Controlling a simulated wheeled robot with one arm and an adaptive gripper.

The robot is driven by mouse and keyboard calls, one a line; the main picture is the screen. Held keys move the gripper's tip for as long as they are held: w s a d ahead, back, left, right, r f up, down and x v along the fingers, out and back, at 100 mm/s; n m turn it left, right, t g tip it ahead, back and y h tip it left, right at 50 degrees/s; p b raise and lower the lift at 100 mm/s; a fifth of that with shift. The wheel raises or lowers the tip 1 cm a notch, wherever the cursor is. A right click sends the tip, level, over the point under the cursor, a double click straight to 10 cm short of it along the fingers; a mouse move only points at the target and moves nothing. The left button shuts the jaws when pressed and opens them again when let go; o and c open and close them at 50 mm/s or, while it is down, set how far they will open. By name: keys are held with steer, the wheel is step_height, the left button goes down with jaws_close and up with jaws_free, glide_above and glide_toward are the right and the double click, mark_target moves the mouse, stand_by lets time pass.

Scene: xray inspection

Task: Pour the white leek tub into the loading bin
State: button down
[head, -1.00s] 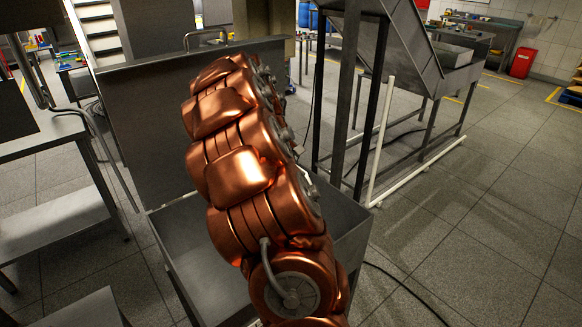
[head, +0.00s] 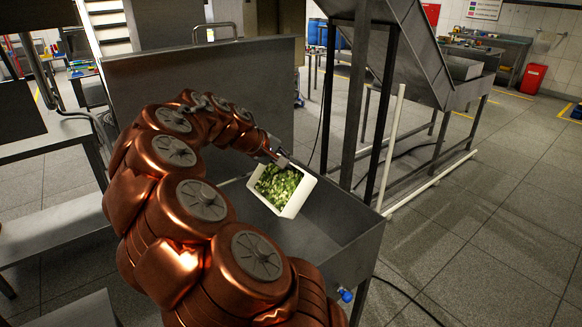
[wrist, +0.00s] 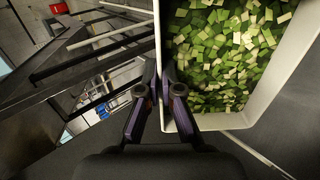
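The white leek tub (head: 292,205) hangs over the metal loading bin (head: 352,262) in the head view, tilted with its open top toward the camera. Chopped green and pale leeks (head: 278,185) fill it. My gripper (head: 274,158) is at its upper edge, partly hidden by my copper arm. In the wrist view my gripper (wrist: 158,70) is closed on the tub's white wall (wrist: 162,60), with one finger on each side. The leeks (wrist: 225,50) lie inside the tub there. No leeks show in the visible part of the bin; my arm hides its left part.
A tall metal panel (head: 205,85) stands behind the bin. A steel conveyor frame (head: 385,80) with a white pipe (head: 392,150) stands to the right. A metal table (head: 50,135) is at the left. Open tiled floor (head: 480,230) lies at the right.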

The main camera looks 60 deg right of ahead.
steer(key=a+h+b, duration=0.2)
steer(key=b, duration=0.1)
steer(key=shift+w+a+r+g+h, duration=0.1)
steer(key=shift+w+r+g+h, duration=0.1)
steer(key=shift+w+g+h, duration=0.15)
steer(key=shift+r, duration=0.1)
stand_by(0.3)
